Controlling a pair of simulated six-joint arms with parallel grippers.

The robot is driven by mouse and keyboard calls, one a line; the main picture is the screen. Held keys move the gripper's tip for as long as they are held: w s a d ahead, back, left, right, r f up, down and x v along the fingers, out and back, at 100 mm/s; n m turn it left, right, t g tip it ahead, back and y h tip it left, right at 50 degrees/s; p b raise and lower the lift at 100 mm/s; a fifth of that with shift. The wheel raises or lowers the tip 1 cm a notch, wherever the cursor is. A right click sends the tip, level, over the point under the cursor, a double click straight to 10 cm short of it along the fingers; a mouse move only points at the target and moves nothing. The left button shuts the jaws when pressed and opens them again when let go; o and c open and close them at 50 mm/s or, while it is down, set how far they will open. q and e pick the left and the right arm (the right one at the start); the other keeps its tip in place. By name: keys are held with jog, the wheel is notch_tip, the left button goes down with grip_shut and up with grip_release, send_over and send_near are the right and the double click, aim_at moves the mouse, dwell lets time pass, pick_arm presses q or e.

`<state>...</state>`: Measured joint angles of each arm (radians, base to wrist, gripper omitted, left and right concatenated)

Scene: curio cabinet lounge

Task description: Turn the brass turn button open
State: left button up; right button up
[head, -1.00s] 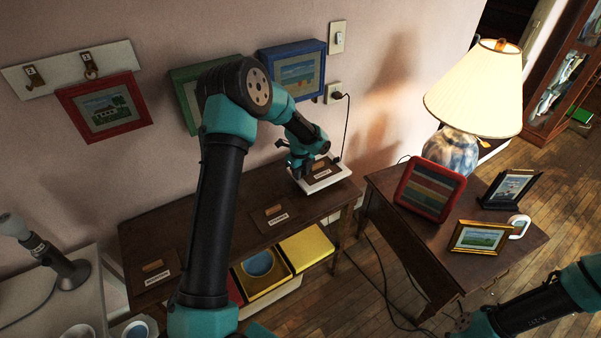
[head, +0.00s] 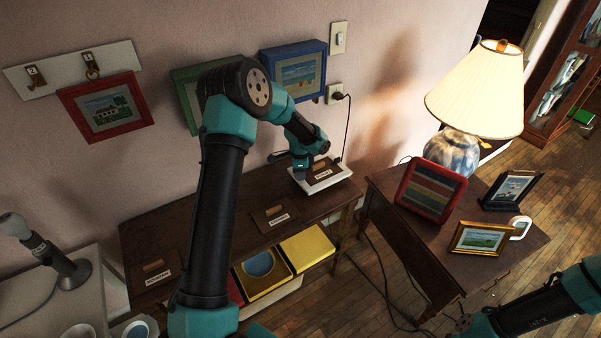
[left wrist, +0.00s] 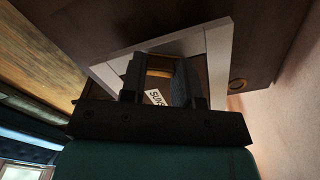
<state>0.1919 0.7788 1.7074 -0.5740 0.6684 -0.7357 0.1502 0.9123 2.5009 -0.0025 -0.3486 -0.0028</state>
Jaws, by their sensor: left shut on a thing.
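My left gripper (head: 301,174) is at the white-framed panel (head: 338,178) on the right end of the dark console table. In the left wrist view, the gripper's two dark fingers (left wrist: 160,80) are shut on a small brownish bar, which I take to be the turn button (left wrist: 160,63). The fingers hide most of it. A white label (left wrist: 155,97) lies just beyond them, partly covered. The white frame (left wrist: 219,60) surrounds that spot. How far the button is turned cannot be told.
Two similar labelled panels, a middle one (head: 273,217) and a left one (head: 157,273), are set in the console top. Yellow boxes (head: 307,249) stand below. A side table to the right holds a lamp (head: 474,95) and picture frames. A black cord (head: 348,125) hangs behind the panel.

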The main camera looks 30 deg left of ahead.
pick_arm(q)
jog(key=n, duration=0.5)
jog(key=shift+s+a+n, duration=0.15)
jog(key=shift+n, duration=0.25)
jog(key=o, duration=0.9)
jog(key=shift+r, duration=0.15)
notch_tip(320, 180, up, 17)
jog(key=shift+r, duration=0.1)
dwell(0.4)
dwell(0.3)
